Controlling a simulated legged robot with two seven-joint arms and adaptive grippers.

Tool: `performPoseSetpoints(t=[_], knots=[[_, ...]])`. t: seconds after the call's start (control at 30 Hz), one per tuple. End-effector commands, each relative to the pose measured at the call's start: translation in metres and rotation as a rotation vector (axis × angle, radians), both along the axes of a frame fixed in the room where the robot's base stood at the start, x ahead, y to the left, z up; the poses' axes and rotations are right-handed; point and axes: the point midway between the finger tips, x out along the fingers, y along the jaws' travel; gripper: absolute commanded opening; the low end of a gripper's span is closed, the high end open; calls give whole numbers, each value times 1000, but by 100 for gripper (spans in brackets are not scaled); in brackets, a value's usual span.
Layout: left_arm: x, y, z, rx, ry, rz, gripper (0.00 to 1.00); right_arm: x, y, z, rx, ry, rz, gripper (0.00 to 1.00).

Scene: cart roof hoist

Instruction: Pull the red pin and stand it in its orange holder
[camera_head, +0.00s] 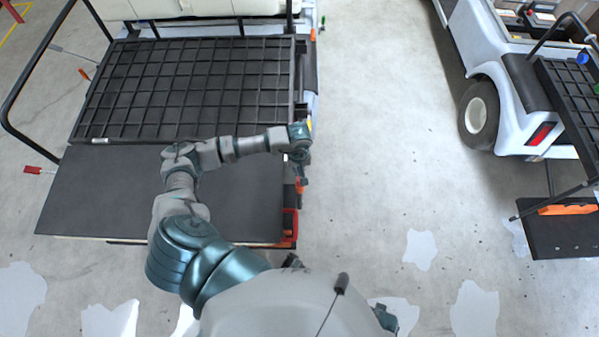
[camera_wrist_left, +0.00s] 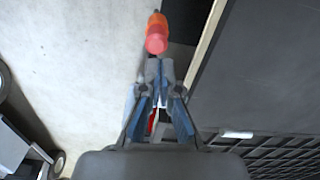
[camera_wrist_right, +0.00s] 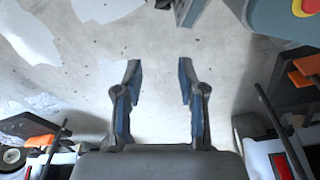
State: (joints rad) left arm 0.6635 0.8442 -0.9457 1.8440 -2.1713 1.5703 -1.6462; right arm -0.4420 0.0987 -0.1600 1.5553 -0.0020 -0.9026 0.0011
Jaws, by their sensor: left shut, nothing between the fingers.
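My left gripper (camera_head: 303,181) hangs at the right edge of the cart's black deck. In the left wrist view its fingers (camera_wrist_left: 159,68) are shut with nothing between them. Just beyond the fingertips is an orange-red upright piece (camera_wrist_left: 156,42), possibly the orange holder; I cannot tell whether the pin is in it. A red bit (camera_wrist_left: 152,121) shows through the gap behind the fingers; I cannot tell if it is the pin. My right gripper (camera_wrist_right: 160,75) is open and empty over bare floor.
The black deck (camera_head: 110,190) carries a wire grid (camera_head: 190,85) at its far end. A red frame (camera_head: 290,224) is at its near right corner. A second white cart (camera_head: 510,90) stands at right. The concrete floor between the carts is clear.

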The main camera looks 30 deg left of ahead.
Motion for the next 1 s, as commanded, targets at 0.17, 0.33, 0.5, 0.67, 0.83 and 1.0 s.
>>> performPoseSetpoints(t=[0.17, 0.33, 0.5, 0.67, 0.83, 1.0], knots=[[-1, -3, -23, 0, 4, 1, 0, 13, 1, 20, 4, -12, -3, 40], [-1, -4, -34, 1, 2, 1, 0, 20, 1, 39, 6, -17, -4, 40], [-1, -2, -40, -2, 1, 0, 0, 22, 2, 49, 4, -19, -6, 40], [0, -1, -40, -3, 1, 1, 0, 23, 3, 52, 3, -21, -6, 40], [0, -2, -40, -3, 0, 1, 0, 23, 3, 52, 3, -20, -6, 40], [0, -2, -41, -3, 0, 1, 0, 23, 2, 50, 4, -20, -6, 40]])
